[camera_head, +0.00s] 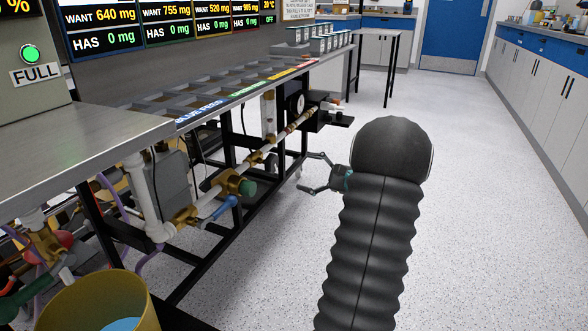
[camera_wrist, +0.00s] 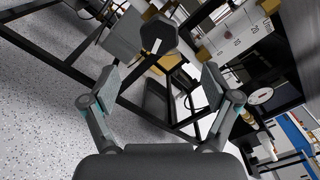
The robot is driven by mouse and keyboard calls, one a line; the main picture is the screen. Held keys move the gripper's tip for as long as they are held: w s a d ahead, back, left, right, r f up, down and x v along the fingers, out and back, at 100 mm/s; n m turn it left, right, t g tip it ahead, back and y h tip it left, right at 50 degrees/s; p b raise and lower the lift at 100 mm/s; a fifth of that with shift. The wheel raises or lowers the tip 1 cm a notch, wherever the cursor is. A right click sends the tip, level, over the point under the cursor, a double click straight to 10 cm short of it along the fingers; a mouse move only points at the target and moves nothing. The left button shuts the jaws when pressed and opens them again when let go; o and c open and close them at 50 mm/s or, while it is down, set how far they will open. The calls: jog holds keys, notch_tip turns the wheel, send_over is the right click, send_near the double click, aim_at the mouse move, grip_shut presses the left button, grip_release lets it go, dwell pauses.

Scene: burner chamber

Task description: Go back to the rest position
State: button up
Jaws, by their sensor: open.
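My gripper (camera_head: 315,173) reaches out to the left from behind my dark ribbed arm, beside the front of the black frame under the bench. Its fingers are spread apart with nothing between them. In the wrist view my gripper (camera_wrist: 158,85) is also open and empty, its two pads wide apart. Beyond the fingers, a dark knob-like part (camera_wrist: 158,36) and black frame bars show. My arm hides part of the floor in the body camera view.
A pipe run with a green-knobbed valve (camera_head: 247,188) and a blue handle (camera_head: 224,208) lies along the bench frame, left of my gripper. A yellow bucket (camera_head: 148,312) stands at the lower left. The speckled floor (camera_head: 480,200) on the right is clear, up to white cabinets (camera_head: 540,85).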

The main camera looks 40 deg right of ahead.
jog(key=shift+s+d, duration=0.15)
jog(key=shift+s, duration=0.25)
dwell(0.3)
jog(key=s+a+f+n+g, duration=0.3)
jog(key=s+a+f+g, duration=0.3)
jog(key=a+f+g, duration=0.3)
jog(key=s+a+r+n+h+p, duration=0.2)
jog(key=a+r+n, duration=0.4)
jog(key=a, duration=0.4)
jog(key=s+a+r+n+g+h+p, duration=0.1)
jog(key=s+a+r+n+h+p, duration=0.1)
jog(key=s+a+r+n+p, duration=0.3)
jog(key=s+a+r+n+g+h+p, duration=0.1)
jog(key=s+a+r+n, duration=0.5)
jog(key=a, duration=1.1)
notch_tip(320, 180, up, 4)
jog(key=n+h+p, duration=0.1)
jog(key=n+p, duration=0.1)
jog(key=shift+a+h+p, duration=0.2)
jog(key=shift+h+p, duration=0.15)
jog(key=shift+h, duration=0.05)
